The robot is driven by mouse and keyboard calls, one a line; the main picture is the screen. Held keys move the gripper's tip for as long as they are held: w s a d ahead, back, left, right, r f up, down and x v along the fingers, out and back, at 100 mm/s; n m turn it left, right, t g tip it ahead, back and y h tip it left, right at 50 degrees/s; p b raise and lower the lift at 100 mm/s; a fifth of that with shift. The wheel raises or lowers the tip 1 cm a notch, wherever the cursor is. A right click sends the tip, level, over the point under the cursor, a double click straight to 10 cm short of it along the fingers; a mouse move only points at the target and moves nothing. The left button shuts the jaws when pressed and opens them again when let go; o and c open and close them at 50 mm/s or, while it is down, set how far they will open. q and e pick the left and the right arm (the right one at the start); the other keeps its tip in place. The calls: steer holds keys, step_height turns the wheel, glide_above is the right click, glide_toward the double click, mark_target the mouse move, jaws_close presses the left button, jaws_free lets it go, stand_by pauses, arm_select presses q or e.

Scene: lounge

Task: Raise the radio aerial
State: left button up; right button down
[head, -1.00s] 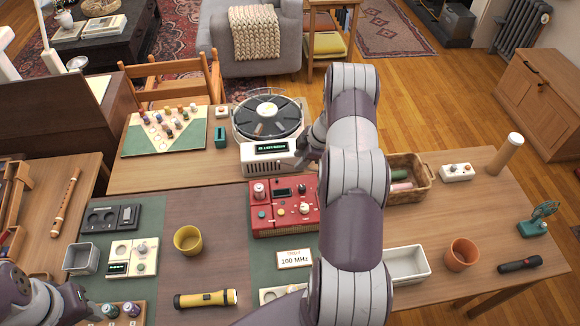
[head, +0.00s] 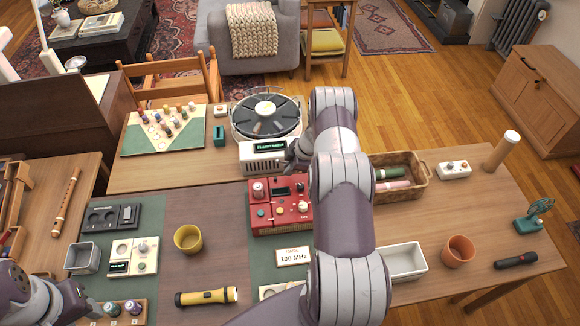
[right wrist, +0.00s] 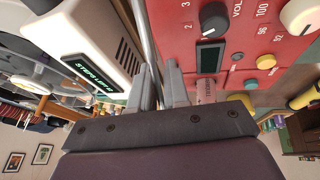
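The red radio (head: 283,206) sits at the middle of the table, partly hidden by my right arm. Its red front with dial and knobs fills the upper right of the right wrist view (right wrist: 235,35). The aerial (right wrist: 149,42) is a thin metal rod slanting down between my fingertips in that view; I cannot make it out in the head view. My right gripper (head: 294,158) is just behind the radio, beside the white player. In the wrist view its two fingers (right wrist: 160,85) are close together with the rod between them. My left gripper (head: 75,302) is at the lower left, its fingers unclear.
The white record player (head: 262,156) stands right behind the radio, close to my right fingers. A wicker basket (head: 417,190), white tray (head: 408,262) and terracotta cup (head: 459,252) are to the right. A yellow cup (head: 188,239) and flashlight (head: 206,297) are left.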

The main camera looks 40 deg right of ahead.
steer(key=shift+s+d+r+t+y+b, duration=0.15)
steer(key=shift+d+r+t+y+b, duration=0.3)
steer(key=shift+b, duration=0.35)
steer(key=s+d+r+t+y+b, duration=0.1)
steer(key=y+b, duration=0.1)
steer(key=b, duration=0.2)
steer(key=s+d+r+t+y+b, duration=0.1)
steer(key=d+r+t+y+b, duration=0.1)
steer(key=y+b, duration=0.1)
steer(key=s+d+r+m+t+y+b, duration=0.1)
steer(key=d+r+y+b, duration=0.1)
steer(key=b, duration=0.3)
steer(key=shift+d+r+t+b, duration=0.15)
steer(key=shift+r+t+b, duration=0.1)
steer(key=shift+b, duration=0.1)
steer(key=shift+s+d+r+t+y+b, duration=0.35)
steer(key=shift+d+r+y+b, duration=0.1)
steer(key=shift+y+b, duration=0.4)
steer(key=c, duration=1.2)
jaws_free()
